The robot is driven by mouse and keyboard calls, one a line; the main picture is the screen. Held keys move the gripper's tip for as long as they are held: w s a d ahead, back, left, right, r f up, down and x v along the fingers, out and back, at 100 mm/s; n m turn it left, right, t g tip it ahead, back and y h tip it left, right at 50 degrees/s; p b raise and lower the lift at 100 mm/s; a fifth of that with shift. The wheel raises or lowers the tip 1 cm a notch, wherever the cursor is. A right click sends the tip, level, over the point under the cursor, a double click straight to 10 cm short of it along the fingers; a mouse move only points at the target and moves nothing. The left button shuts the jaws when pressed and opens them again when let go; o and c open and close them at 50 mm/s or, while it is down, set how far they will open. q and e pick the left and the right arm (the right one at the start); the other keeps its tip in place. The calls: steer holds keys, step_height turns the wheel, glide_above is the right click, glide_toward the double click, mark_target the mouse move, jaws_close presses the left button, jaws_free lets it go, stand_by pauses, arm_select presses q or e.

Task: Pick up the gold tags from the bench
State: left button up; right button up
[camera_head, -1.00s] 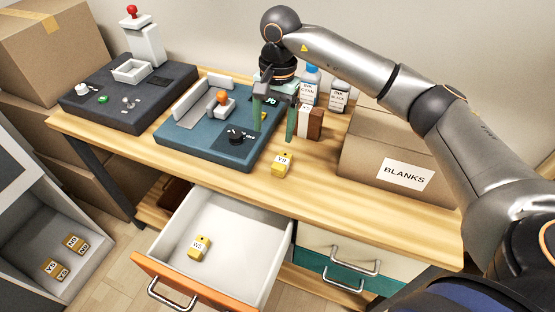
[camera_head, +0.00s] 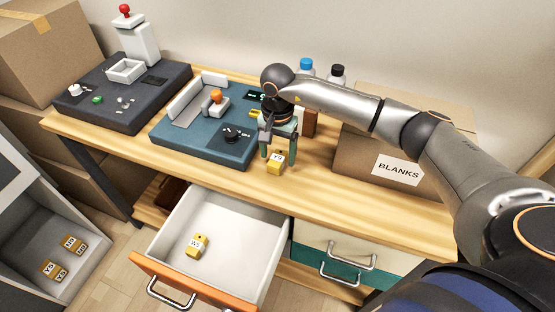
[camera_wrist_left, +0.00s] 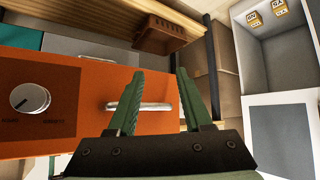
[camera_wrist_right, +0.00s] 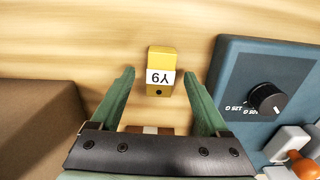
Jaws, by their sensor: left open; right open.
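Another gold tag (camera_head: 197,245) lies in the open drawer (camera_head: 180,219). My left gripper (camera_wrist_left: 160,75) is open and empty in front of the orange drawer front (camera_wrist_left: 85,90) and its handle (camera_wrist_left: 153,106).
The teal machine (camera_head: 200,140) and a dark machine (camera_head: 120,100) stand on the bench. A cardboard box marked BLANKS (camera_head: 358,155) stands right of my right gripper. Bottles (camera_head: 337,75) stand behind it.

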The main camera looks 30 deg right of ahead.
steer(key=shift+f, duration=0.35)
steer(key=shift+c, duration=0.4)
steer(key=shift+r, duration=0.1)
jaws_close()
